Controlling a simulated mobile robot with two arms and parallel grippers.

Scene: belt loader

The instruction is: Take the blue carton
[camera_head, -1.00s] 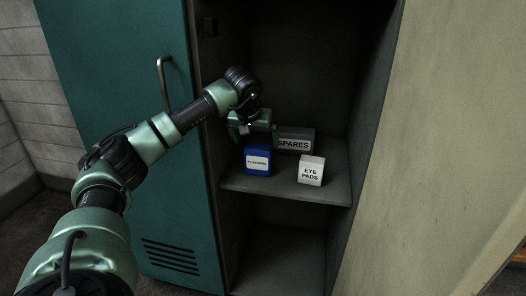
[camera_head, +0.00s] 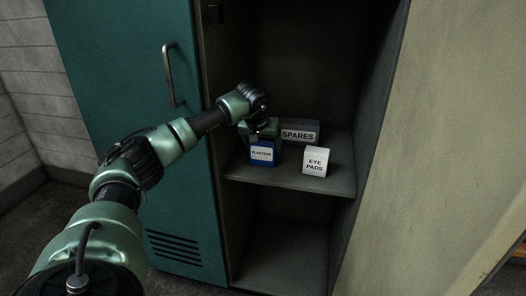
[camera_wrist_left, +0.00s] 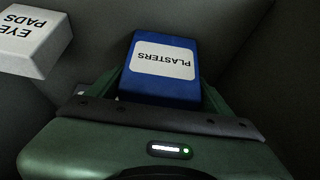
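The blue carton (camera_head: 262,153), labelled PLASTERS, stands on the shelf inside the open locker. My left gripper (camera_head: 260,135) is over its top, coming from above and behind the door side. In the left wrist view the blue carton (camera_wrist_left: 160,70) sits between the two green fingers (camera_wrist_left: 163,88), one on each side. The fingers look open around it, and I see no clear grip. The palm hides the near end of the carton. My right gripper is not in view.
A white EYE PADS box (camera_head: 315,162) stands to the right of the carton on the shelf (camera_head: 290,177). A grey SPARES box (camera_head: 299,133) is behind. The teal door (camera_head: 135,100) is at the left; the locker wall closes off the right.

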